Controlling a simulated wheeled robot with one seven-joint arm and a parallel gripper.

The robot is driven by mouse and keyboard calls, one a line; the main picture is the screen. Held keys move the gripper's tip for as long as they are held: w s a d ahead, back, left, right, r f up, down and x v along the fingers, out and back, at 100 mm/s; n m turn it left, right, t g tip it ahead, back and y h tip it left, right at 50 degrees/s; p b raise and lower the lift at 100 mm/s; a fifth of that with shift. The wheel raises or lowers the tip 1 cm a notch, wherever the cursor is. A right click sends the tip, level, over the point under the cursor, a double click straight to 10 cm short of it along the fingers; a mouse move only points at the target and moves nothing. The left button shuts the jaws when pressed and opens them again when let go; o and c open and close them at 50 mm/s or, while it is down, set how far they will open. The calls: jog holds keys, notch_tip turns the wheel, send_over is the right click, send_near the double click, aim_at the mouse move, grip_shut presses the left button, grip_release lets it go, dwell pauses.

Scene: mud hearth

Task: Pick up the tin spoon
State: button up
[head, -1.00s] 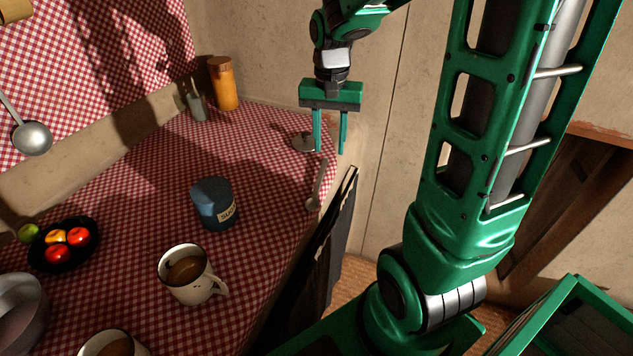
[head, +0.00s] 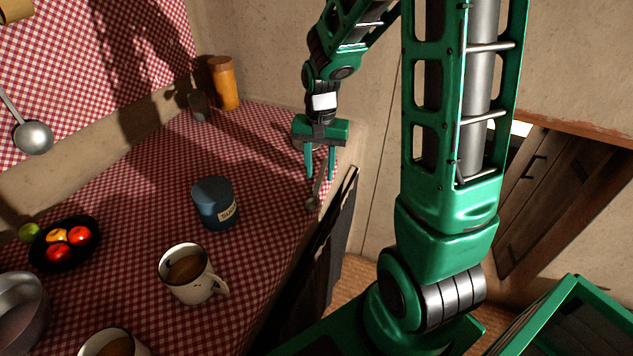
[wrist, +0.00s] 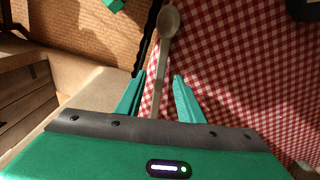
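The tin spoon (head: 314,197) lies on the red checked cloth near the counter's right edge, its bowl toward the front. In the wrist view the spoon (wrist: 168,22) has its bowl ahead of the fingers and its handle running back between them. My gripper (head: 319,177) is open, pointing down over the spoon's handle. In the wrist view its fingertips (wrist: 160,76) stand apart on either side of the handle, with gaps visible. The handle's far end is hidden by the gripper body. Whether the fingertips touch the cloth I cannot tell.
A blue sugar tin (head: 214,203) stands left of the spoon, with an enamel mug (head: 190,275) in front of it. An orange jar (head: 224,83) stands at the back. The counter edge drops off just right of the spoon. The cloth around the spoon is clear.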

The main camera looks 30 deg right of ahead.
jog(key=shift+f, duration=1.05)
grip_shut()
jog(key=shift+r, duration=0.15)
